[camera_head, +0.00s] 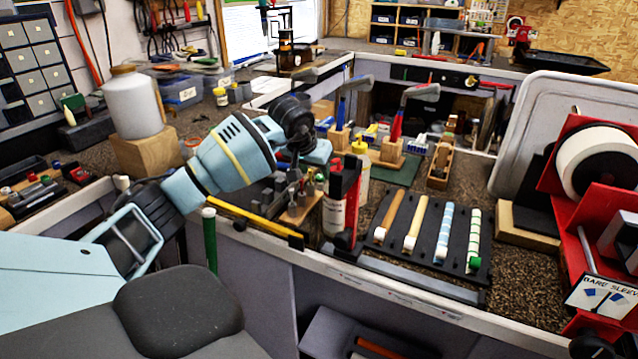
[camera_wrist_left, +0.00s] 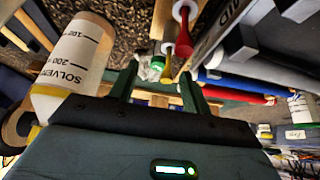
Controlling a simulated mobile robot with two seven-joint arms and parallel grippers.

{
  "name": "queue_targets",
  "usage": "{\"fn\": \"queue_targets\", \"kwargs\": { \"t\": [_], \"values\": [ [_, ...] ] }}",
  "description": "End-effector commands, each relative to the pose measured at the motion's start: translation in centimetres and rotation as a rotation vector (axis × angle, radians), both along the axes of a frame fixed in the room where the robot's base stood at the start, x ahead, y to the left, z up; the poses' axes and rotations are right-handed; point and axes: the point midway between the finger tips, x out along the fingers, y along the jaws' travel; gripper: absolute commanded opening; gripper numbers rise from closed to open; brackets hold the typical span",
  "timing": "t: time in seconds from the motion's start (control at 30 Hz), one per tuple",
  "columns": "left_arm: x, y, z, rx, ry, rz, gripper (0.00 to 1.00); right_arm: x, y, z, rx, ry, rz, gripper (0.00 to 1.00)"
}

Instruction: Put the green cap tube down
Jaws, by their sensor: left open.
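My left gripper (camera_head: 309,165) hangs over the front of the bench, above a small wooden block (camera_head: 301,206) with several small tubes. In the left wrist view its two dark green fingers (camera_wrist_left: 161,88) are apart. A small clear tube with a green cap (camera_wrist_left: 152,67) shows between and beyond the fingers. I cannot tell whether it touches them or what it rests on. A tube with a red cap (camera_wrist_left: 184,42) is just right of it. In the head view, a green cap (camera_head: 319,177) shows at the block, partly crowded by other tubes. My right gripper is not in view.
A solvent bottle (camera_wrist_left: 75,62) stands close left of the fingers. A red clamp (camera_head: 345,190) rises right of the block. A black tray (camera_head: 452,238) holds several grips farther right. A yellow bar (camera_head: 250,219) lies along the bench's front edge.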

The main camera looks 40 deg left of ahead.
Motion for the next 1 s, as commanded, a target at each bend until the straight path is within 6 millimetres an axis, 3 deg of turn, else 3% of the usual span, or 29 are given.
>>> {"fn": "queue_targets", "kwargs": {
  "t": [0.27, 0.57, 0.9, 1.0],
  "values": [
    [1.7, 0.5, -2.7, -0.002, -0.001, 0.001, 0.48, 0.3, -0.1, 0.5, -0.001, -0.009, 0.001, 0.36],
    [1.9, 0.5, -2.9, 0.0, -0.002, 0.0, 0.47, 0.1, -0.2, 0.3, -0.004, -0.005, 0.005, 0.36],
    [1.9, 0.5, -2.9, 0.0, -0.002, 0.0, 0.02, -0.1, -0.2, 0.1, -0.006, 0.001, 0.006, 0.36],
    [1.9, 0.5, -2.8, 0.0, -0.002, 0.0, 0.0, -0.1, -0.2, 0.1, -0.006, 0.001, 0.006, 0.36]
  ]
}}
